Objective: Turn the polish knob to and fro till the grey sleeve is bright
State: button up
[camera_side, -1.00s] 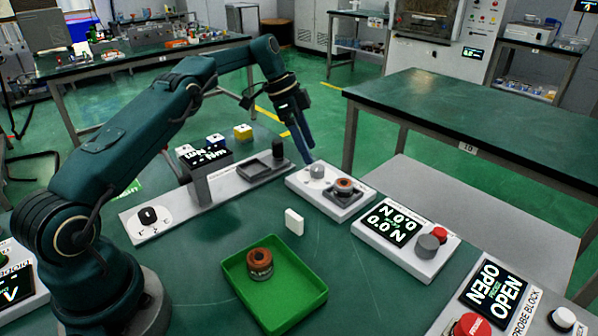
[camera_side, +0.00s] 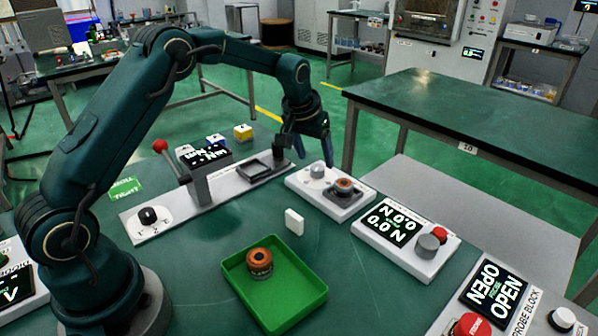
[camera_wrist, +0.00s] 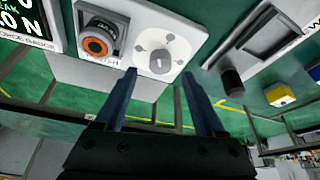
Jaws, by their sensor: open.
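The polish unit is a pale box (camera_side: 298,187) on the bench, with a light round knob (camera_side: 317,171) at its left end. In the wrist view the knob (camera_wrist: 160,62) has a short mark on its face and grey dots around it. Beside it, a part with an orange-brown ring on top (camera_side: 344,185) sits in a dark holder; it also shows in the wrist view (camera_wrist: 96,46). I cannot clearly make out the sleeve's finish. My gripper (camera_side: 307,160) is open and empty over the knob end; its fingertips (camera_wrist: 159,74) appear either side of the knob, apart from it.
A green tray (camera_side: 312,298) holds another orange-topped part (camera_side: 260,262). A white block (camera_side: 294,221) stands nearby. A long pale fixture (camera_side: 228,205) with a red-ended lever (camera_side: 160,147) lies left. A force-display unit (camera_side: 425,262) stands right of the polish unit.

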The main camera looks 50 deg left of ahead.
aim_at(318, 168)
jog(key=shift+x, duration=1.85)
grip_shut()
jog(key=shift+a+m+h, duration=0.1)
jog(key=shift+m+h, duration=0.8)
jog(key=shift+m, duration=1.2)
grip_release()
